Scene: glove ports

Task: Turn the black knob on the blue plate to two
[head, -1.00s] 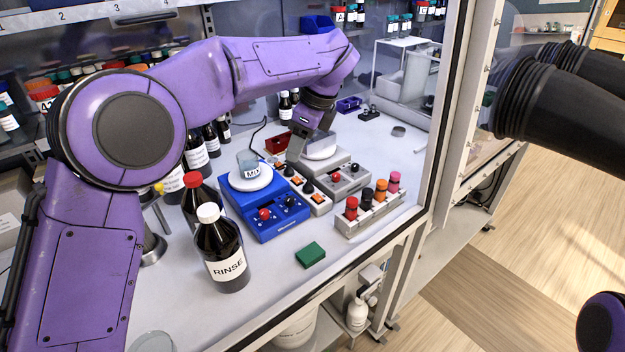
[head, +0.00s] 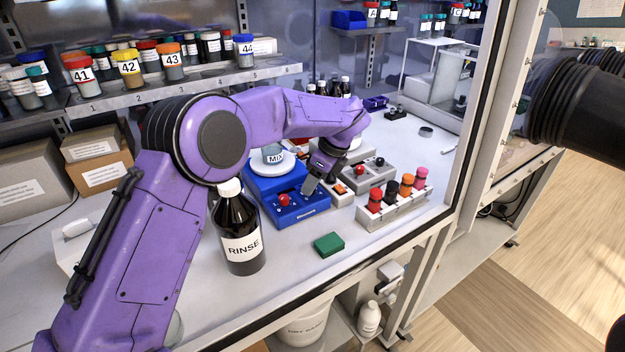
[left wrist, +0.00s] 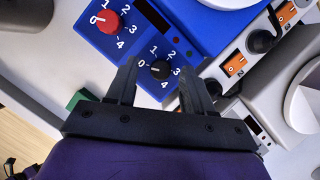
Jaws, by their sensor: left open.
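The blue plate (head: 262,187) stands on the bench with a beaker marked MIX (head: 272,154) on its round white top. In the left wrist view, the plate (left wrist: 92,42) shows a red knob (left wrist: 107,22) and a black knob (left wrist: 160,70). The black knob has the marks 0 to 4 around it; I cannot tell where its pointer stands. My left gripper (head: 311,187) is over the plate's front right corner and hides the black knob in the head view. Its open fingers (left wrist: 159,73) straddle the black knob in the wrist picture; contact is unclear.
A RINSE bottle (head: 238,235) stands left of the plate, close to my left arm. A green block (head: 328,244) lies in front. A rack of coloured caps (head: 395,208) and a grey device (head: 370,174) stand to the right. The front bench strip is mostly clear.

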